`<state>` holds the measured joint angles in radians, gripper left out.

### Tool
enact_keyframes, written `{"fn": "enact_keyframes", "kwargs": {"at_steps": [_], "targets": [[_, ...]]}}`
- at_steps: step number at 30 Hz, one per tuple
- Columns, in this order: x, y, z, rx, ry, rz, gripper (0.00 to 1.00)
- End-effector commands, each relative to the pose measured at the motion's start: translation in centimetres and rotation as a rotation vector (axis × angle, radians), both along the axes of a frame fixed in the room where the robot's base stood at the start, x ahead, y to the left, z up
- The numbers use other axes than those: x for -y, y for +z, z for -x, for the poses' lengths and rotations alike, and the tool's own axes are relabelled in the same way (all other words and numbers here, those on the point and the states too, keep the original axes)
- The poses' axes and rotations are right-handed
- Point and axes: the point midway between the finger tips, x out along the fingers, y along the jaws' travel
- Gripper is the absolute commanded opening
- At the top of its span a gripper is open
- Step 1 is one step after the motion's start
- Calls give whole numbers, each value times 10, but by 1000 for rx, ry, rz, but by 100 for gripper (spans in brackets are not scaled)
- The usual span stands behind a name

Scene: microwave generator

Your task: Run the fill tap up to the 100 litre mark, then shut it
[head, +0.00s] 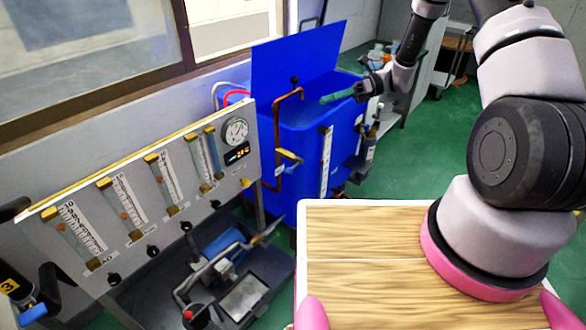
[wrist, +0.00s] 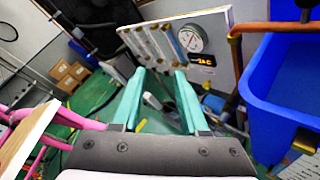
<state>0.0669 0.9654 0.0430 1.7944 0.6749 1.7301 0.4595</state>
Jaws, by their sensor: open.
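The blue tank (head: 305,150) stands at centre in the head view with its blue lid (head: 290,55) raised. A copper pipe (head: 276,135) rises at its left side and bends over the rim, with a black knob (head: 295,81) on top. My gripper (head: 324,99), with teal fingers, is over the tank opening, right of the pipe. In the wrist view its fingers (wrist: 160,74) are apart and empty. The tank (wrist: 285,95) shows at right there.
A panel (head: 225,175) with several flow tubes, a round gauge (head: 236,130) and an orange digital display (head: 237,154) stands left of the tank. A low tray with a blue pump (head: 222,243) is in front.

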Motion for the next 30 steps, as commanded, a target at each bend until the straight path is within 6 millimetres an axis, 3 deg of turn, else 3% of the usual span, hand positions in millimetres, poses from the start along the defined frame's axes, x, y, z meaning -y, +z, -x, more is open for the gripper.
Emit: {"fn": "enact_keyframes", "kwargs": {"at_steps": [1,8,15,18,24,30], "targets": [[-2,-26,-3,-80,-35,-31,44],[-10,-126,-10,-408,-205,-169,44],[-10,-231,6,-719,-380,-305,44],[-8,-262,15,-809,-435,-347,44],[-7,-290,25,-893,-487,-386,44],[-26,-288,21,-898,-487,-388,44]]}}
